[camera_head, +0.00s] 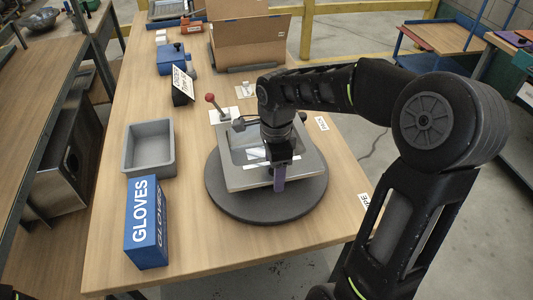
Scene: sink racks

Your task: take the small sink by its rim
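The small sink (310,167) is a light grey, square, shallow basin. It sits on a round dark turntable (240,207) on the wooden table. My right gripper (279,176) points down at the sink's front rim. My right forearm and wrist cover part of the sink's back and right side. My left gripper is not in view.
Left of the turntable are a grey open bin (131,151) and a blue GLOVES box (147,222). A red-knobbed lever (216,106) stands just behind the sink. Farther back are a black sign (182,84), a blue device (171,59) and an open cardboard box (250,46).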

